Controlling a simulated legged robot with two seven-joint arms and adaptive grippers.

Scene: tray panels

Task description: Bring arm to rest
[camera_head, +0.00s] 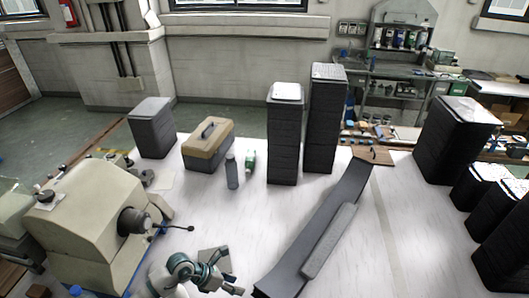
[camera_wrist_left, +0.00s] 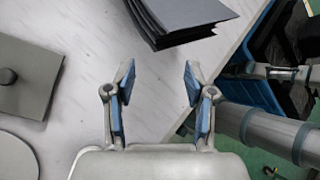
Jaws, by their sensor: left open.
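My left arm comes in at the bottom of the head view, left of the middle. Its gripper (camera_head: 227,278) is low over the front of the white table (camera_head: 215,213). In the left wrist view the two blue-padded fingers of the gripper (camera_wrist_left: 157,84) stand wide apart with nothing between them. A pack of dark panels (camera_wrist_left: 180,17) lies beyond the fingertips, apart from them. My right gripper is not in the head view.
A beige machine (camera_head: 90,220) stands left of my arm. A long dark panel (camera_head: 335,205) lies to the right. Tall dark stacks (camera_head: 284,140) stand behind, near a tan toolbox (camera_head: 208,145) and a grey bottle (camera_head: 231,172). The table's edge (camera_wrist_left: 215,85) shows near the fingers.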

